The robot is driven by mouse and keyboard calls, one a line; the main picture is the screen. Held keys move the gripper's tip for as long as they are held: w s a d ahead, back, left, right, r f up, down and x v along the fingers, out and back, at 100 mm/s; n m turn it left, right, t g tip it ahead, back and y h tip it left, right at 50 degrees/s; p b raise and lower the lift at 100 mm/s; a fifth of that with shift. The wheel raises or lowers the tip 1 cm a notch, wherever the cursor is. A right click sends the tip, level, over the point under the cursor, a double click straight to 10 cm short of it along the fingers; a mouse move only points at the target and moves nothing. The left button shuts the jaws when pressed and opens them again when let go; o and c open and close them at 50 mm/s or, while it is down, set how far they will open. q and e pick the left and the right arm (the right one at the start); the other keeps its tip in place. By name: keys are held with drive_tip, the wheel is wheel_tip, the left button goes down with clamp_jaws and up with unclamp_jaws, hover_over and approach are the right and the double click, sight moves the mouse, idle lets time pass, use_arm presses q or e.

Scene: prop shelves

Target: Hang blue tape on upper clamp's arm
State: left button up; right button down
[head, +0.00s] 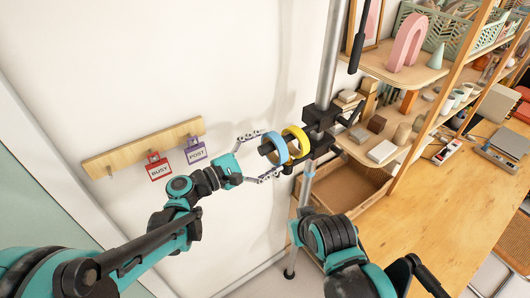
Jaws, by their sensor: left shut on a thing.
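The blue tape (280,142) is a ring near the middle of the head view. My left gripper (270,155) is shut on it, one finger above and one below. A yellow tape ring (300,133) is just right of the blue one, close to the black clamp (318,116) on the upright pole. A dark, blunt part shows at the blue ring's opening. I cannot tell whether it is the clamp's arm passing through the ring. The clamp's arm is mostly hidden by the rings. Only links of my right arm show, not its gripper.
A wooden rail (130,150) on the wall holds red "BUSY" (159,170) and purple "POST" (196,151) tags. The pole (330,60) stands left of a shelf unit (395,70) with props. A wooden desk (430,215) fills the right.

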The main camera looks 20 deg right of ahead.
use_arm(q)
drive_tip(key=shift+f, duration=0.2)
drive_tip(key=o, duration=1.1)
drive_tip(key=shift+a, duration=0.1)
drive_tip(key=v, duration=1.2)
